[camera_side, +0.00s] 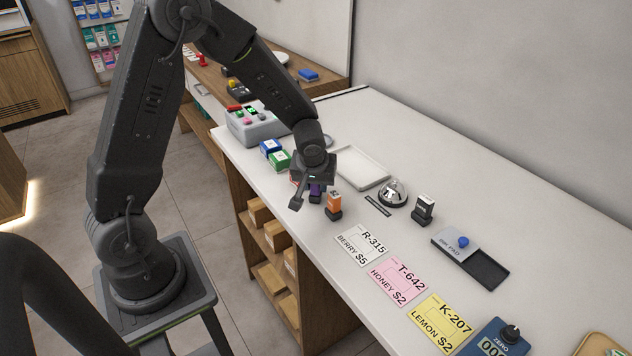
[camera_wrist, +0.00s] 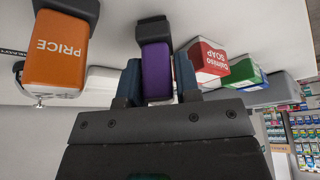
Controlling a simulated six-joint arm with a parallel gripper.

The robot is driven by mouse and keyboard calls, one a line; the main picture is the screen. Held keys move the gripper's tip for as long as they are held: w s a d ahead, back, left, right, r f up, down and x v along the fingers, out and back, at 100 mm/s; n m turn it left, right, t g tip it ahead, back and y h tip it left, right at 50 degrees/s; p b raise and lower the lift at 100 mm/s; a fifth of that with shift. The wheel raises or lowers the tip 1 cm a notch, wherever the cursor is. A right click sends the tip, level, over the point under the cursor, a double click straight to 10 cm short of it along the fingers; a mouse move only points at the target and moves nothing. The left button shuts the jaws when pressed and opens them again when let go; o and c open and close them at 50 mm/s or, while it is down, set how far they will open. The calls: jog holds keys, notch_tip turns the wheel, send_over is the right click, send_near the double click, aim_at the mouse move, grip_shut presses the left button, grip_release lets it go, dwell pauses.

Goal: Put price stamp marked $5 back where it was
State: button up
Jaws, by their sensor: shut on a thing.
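My gripper (camera_side: 311,193) is low over the white counter, near its left edge. It is shut on a purple stamp (camera_wrist: 157,72) with a dark base, which sits between the two fingers in the wrist view. In the side view the purple stamp (camera_side: 316,187) is mostly hidden by my gripper. I cannot tell whether its base touches the counter. An orange stamp (camera_side: 334,201) stands upright on a black base just to the right; in the wrist view this orange stamp (camera_wrist: 55,58) reads PRICE. No $5 mark is readable on either stamp.
Several label cards lie in front, including a white BERRY $5 card (camera_side: 361,245). A bell (camera_side: 394,191), a dark stamp (camera_side: 424,208) and an ink pad (camera_side: 455,243) stand to the right. A white tray (camera_side: 372,180) lies behind. Small boxes (camera_side: 279,160) stand to the left.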

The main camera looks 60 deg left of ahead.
jog(key=shift+f, duration=0.1)
jog(key=o, duration=0.5)
jog(key=v, duration=1.2)
jog(key=s+d+r+m+t+h, duration=0.1)
jog(key=s+d+r+m, duration=0.3)
jog(key=s, duration=0.4)
jog(key=s+d+r+m+t+h, duration=0.1)
jog(key=s+d+r+m, duration=0.3)
jog(key=s, duration=0.4)
jog(key=shift+s+r+m+h, duration=0.35)
jog(key=shift+r+m+h, duration=0.2)
jog(key=shift+r, duration=0.5)
